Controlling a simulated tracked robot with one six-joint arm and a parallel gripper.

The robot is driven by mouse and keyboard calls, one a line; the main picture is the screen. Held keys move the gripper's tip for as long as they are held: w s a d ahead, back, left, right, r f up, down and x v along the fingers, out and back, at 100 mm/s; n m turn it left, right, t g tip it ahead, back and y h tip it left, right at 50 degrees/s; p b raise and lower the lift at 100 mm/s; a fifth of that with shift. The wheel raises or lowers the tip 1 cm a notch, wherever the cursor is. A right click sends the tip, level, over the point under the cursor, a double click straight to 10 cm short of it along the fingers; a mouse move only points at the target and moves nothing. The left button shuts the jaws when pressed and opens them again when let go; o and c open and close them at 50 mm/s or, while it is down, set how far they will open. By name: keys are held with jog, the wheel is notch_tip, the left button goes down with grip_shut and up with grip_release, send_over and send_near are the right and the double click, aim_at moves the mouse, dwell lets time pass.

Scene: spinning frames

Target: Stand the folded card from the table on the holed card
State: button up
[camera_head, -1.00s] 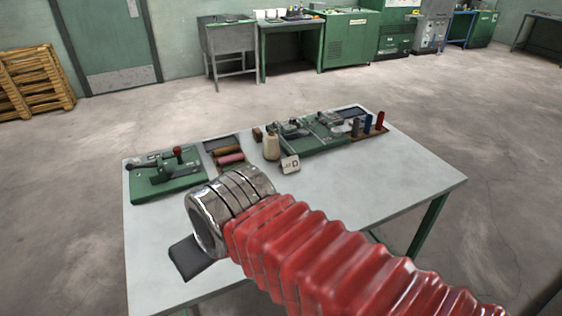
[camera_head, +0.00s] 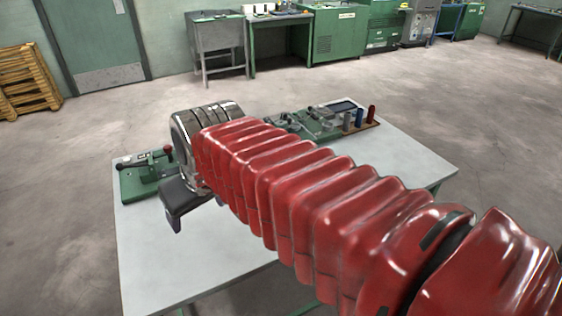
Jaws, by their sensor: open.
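My gripper (camera_head: 178,222) shows as dark jaw parts below the chrome wrist, above the left part of the grey table (camera_head: 190,268). It is open, and I see nothing held in it. Its far side is hidden by the wrist. Neither the folded card nor the holed card can be made out now. My red ribbed arm covers the middle of the table, where a small white card with dark marks showed earlier.
A green fixture (camera_head: 138,186) with a red-knobbed lever stands at the table's left, close to my gripper. A larger green fixture (camera_head: 318,125) and a rack with blue (camera_head: 359,119) and red (camera_head: 372,112) spools stand at the back right. The table's front left is clear.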

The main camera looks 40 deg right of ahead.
jog(key=shift+o, duration=0.6)
jog(key=w+d+r, duration=0.1)
jog(key=w+d, duration=0.7)
jog(key=d, duration=0.1)
jog(key=shift+w+d+m, duration=0.2)
jog(key=shift+w+m, duration=0.2)
jog(key=w+d+f, duration=0.2)
jog(key=d+f, duration=0.1)
jog(key=d, duration=0.8)
jog(key=w+d+f+m, duration=0.1)
jog(key=w+d+f, duration=0.2)
jog(key=d, duration=0.8)
jog(key=w+d+f+m+g+h, duration=0.1)
jog(key=d+f, duration=0.3)
jog(key=d, duration=0.7)
jog(key=shift+w+d, duration=0.15)
jog(key=shift+w, duration=0.75)
jog(key=shift+x, duration=4.3)
jog(key=shift+f, duration=0.1)
